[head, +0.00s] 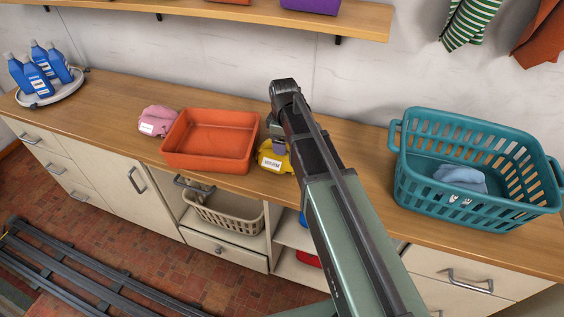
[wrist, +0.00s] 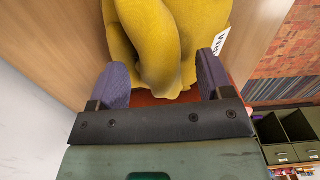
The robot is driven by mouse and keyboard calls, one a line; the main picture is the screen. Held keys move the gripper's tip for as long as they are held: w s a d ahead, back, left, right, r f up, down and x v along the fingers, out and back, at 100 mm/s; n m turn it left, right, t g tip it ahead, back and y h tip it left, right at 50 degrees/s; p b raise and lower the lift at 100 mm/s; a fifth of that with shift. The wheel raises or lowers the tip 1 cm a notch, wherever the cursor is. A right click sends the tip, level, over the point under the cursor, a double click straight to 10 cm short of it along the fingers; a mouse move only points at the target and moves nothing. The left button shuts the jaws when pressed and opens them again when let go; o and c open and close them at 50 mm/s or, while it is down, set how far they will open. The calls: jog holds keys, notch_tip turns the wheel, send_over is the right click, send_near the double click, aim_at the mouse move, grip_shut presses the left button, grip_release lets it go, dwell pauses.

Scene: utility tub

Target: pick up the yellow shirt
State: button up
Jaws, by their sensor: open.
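The yellow shirt (head: 271,163) is a bundled piece with a white "WARM" tag, on the wooden counter just right of the orange tub, near the front edge. My arm partly hides it in the head view. In the wrist view the yellow shirt (wrist: 165,40) fills the top middle, with its tag at the right. My gripper (wrist: 162,74) is open, with one purple finger on each side of the shirt's near fold. The fingers are apart from each other; I cannot tell whether they touch the cloth. In the head view my gripper (head: 278,146) is mostly hidden.
The orange tub (head: 210,113) stands close left of the shirt, with a pink bundle (head: 158,120) beyond it. A teal basket (head: 420,185) holding a blue cloth (head: 460,178) stands right. Blue bottles (head: 40,70) sit on a tray far left. A shelf (head: 250,14) hangs above.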

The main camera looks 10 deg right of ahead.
jog(key=shift+f, duration=0.3)
jog(key=c, duration=1.1)
jog(key=shift+p, duration=0.3)
jog(key=shift+r+p, duration=0.3)
jog(key=shift+r, duration=0.05)
jog(key=shift+c, duration=0.5)
notch_tip(320, 180, up, 9)
jog(key=p, duration=0.9)
jog(key=shift+r, duration=0.15)
jog(key=shift+c, duration=0.6)
jog(key=shift+r, duration=0.1)
